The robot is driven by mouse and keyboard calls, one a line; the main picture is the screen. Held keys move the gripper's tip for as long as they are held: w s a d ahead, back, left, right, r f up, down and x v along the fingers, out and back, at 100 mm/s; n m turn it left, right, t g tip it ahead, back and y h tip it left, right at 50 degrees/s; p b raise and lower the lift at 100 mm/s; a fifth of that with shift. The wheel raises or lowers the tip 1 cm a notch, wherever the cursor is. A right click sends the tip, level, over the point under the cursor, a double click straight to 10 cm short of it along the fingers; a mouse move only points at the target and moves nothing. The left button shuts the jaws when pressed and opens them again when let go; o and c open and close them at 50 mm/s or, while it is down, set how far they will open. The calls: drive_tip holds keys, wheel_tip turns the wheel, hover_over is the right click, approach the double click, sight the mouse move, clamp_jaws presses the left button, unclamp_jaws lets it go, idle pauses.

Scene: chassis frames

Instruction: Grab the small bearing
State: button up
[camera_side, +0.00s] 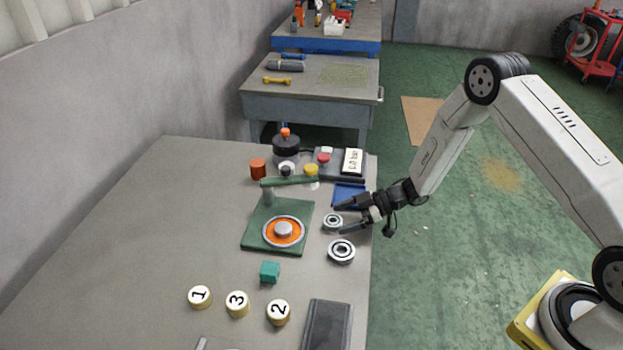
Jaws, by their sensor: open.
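The small bearing (332,221), a silver ring with a dark centre, lies flat on the table near its right edge. A larger bearing (341,251) lies just below it in the picture. My gripper (340,219) reaches in from the right with its jaws open. One finger shows above the small bearing in the picture and the other below it, so the bearing appears between the fingertips. I cannot tell whether the fingers touch it or how high they are above the table.
A green plate (256,240) with an orange and silver disc (283,232) is left of the bearings. A blue tray (349,195) and a control box (340,165) stand behind. A teal cube (270,272), numbered discs (237,304) and a dark grey block (326,326) are nearer. The table's left side is clear.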

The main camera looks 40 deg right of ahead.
drive_tip(key=shift+x, duration=0.9)
drive_tip(key=c, duration=1.3)
drive_tip(key=shift+r, duration=0.2)
drive_tip(key=shift+c, duration=0.2)
drive_tip(key=shift+r, duration=0.75)
drive_tip(key=s+d+r, duration=0.1)
drive_tip(key=s+r, duration=1)
drive_tip(key=s, duration=0.3)
drive_tip(key=shift+d, duration=0.3)
drive_tip(key=shift+r, duration=0.1)
drive_tip(key=shift+w, duration=0.15)
